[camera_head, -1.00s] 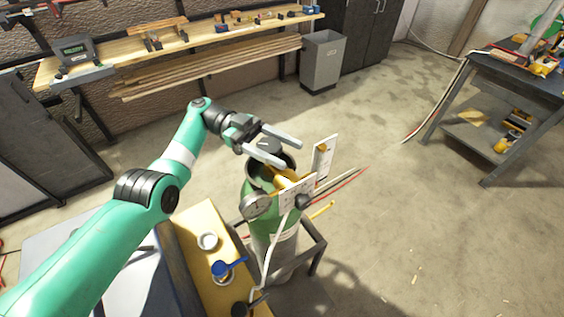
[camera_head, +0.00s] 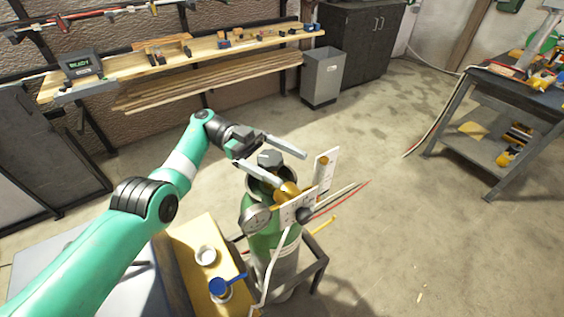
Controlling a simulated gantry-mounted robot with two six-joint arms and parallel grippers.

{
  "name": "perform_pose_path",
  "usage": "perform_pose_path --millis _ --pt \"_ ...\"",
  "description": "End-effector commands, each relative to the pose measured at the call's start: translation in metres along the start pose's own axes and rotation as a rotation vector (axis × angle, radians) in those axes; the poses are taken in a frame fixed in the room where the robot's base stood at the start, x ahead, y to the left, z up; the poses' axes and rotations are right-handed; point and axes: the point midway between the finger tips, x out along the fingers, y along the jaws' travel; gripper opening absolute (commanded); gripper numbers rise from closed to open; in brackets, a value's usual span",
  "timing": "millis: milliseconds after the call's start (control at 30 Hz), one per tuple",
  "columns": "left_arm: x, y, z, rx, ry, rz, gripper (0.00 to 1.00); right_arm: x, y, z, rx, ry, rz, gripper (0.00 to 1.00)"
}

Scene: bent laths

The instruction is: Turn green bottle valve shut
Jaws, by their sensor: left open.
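The green bottle (camera_head: 258,238) stands upright in a dark metal frame, with a grey lower body. Its valve (camera_head: 270,159) is a dark knob at the top, inside a dark collar. A brass regulator (camera_head: 288,190) with a round gauge (camera_head: 256,218) and white tags is fitted in front of it. My left gripper (camera_head: 285,163) is open, its two grey fingers spread on either side of the valve knob as seen from here. I cannot tell whether the fingers touch it. My right gripper is not in view.
A grey bin (camera_head: 321,78) stands at the back. A dark work table (camera_head: 490,90) is at the right.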

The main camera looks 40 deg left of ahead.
Motion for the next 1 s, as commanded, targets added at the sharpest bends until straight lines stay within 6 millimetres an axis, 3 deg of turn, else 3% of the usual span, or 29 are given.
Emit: perform_pose_path --millis 167,300,467,767,1000 --pt "0.0 0.0 -0.012 0.003 0.0 0.0 0.95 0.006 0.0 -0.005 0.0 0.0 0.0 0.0" --pt "0.0 0.0 -0.041 0.002 -0.002 0.0 0.95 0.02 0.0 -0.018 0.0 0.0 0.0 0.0" --pt "0.004 0.011 -0.054 0.001 0.0 -0.001 0.95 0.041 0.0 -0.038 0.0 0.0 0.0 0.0" --pt "0.015 0.041 -0.087 0.003 -0.001 -0.001 0.95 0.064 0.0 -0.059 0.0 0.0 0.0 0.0" --pt "0.029 0.077 -0.107 0.001 0.0 0.0 0.95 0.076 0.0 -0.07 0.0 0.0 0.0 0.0"
